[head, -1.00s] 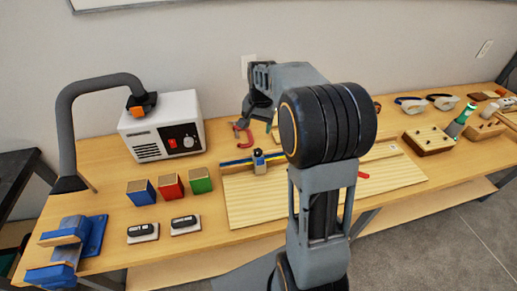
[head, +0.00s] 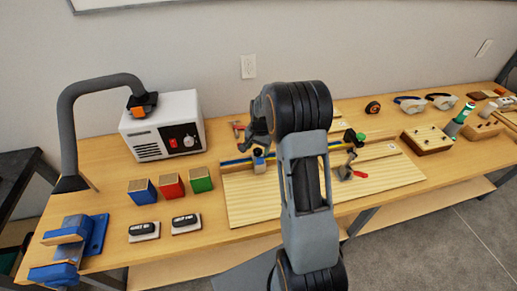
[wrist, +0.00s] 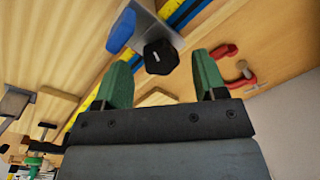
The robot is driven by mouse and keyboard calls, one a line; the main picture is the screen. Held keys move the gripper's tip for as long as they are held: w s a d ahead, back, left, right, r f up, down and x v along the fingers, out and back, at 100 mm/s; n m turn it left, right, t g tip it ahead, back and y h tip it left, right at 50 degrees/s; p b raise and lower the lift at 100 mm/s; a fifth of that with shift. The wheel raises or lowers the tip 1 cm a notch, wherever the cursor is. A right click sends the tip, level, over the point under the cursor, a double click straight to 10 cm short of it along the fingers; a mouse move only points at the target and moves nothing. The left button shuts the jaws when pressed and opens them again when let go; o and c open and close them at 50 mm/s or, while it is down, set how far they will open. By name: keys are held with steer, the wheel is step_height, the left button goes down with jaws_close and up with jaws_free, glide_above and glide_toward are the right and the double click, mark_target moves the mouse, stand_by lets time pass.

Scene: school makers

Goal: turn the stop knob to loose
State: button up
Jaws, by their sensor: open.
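The stop (head: 259,163) sits on the fence with the blue and yellow strip, at the back of the wooden board. In the wrist view, its knob (wrist: 161,57) is black and many-sided with a short white mark, beside a grey block with a blue part (wrist: 121,31). My gripper (wrist: 166,60) is open, its green fingers apart with the knob showing between their tips; I cannot tell whether they touch it. In the head view, my gripper (head: 257,138) is just above and behind the stop, its fingers partly hidden.
Red clamp parts (wrist: 236,64) lie beyond the fence. Blue, red and green blocks (head: 171,186) and a white power box (head: 163,125) stand left. The board's front is clear.

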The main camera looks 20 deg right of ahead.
steer(key=shift+f, duration=0.65)
steer(key=c, duration=0.9)
